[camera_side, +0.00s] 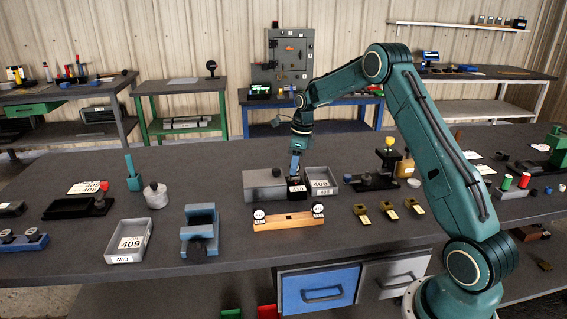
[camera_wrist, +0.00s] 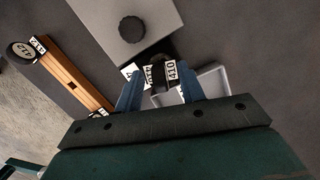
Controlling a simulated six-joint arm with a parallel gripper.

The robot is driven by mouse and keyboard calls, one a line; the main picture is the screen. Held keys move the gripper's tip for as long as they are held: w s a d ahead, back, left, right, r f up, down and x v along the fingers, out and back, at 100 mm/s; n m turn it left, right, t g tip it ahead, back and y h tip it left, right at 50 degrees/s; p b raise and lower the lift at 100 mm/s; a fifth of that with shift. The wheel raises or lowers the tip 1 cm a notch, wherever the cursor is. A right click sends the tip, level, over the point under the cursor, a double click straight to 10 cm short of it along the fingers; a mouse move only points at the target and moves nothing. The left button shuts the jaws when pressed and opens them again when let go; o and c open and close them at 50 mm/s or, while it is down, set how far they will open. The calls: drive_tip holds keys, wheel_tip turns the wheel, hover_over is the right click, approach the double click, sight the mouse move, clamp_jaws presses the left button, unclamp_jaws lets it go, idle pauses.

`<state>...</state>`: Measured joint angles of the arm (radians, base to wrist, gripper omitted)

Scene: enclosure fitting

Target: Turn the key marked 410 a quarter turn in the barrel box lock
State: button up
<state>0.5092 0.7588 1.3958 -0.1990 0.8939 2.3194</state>
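My gripper (camera_side: 295,174) points down over a small black block (camera_side: 297,194) with a white label, on the bench between a grey box and a grey tray. In the wrist view, my blue fingers (camera_wrist: 158,82) close on a dark key head with a white tag reading 410 (camera_wrist: 171,70). The key's shaft is hidden, and I cannot tell how deep it sits in the block below. A wooden rack (camera_side: 288,222) in front holds a round-tagged key at each end; its middle is empty. The wrist view shows one tag reading 412 (camera_wrist: 22,51).
The grey box (camera_side: 262,179) with a dark round knob (camera_wrist: 132,29) stands close on the left. The tray marked 408 (camera_side: 322,174) is close on the right.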

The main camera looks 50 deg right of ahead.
drive_tip(key=shift+c, duration=0.5)
clamp_jaws()
drive_tip(key=shift+m+h, duration=0.3)
drive_tip(key=shift+m, duration=3.3)
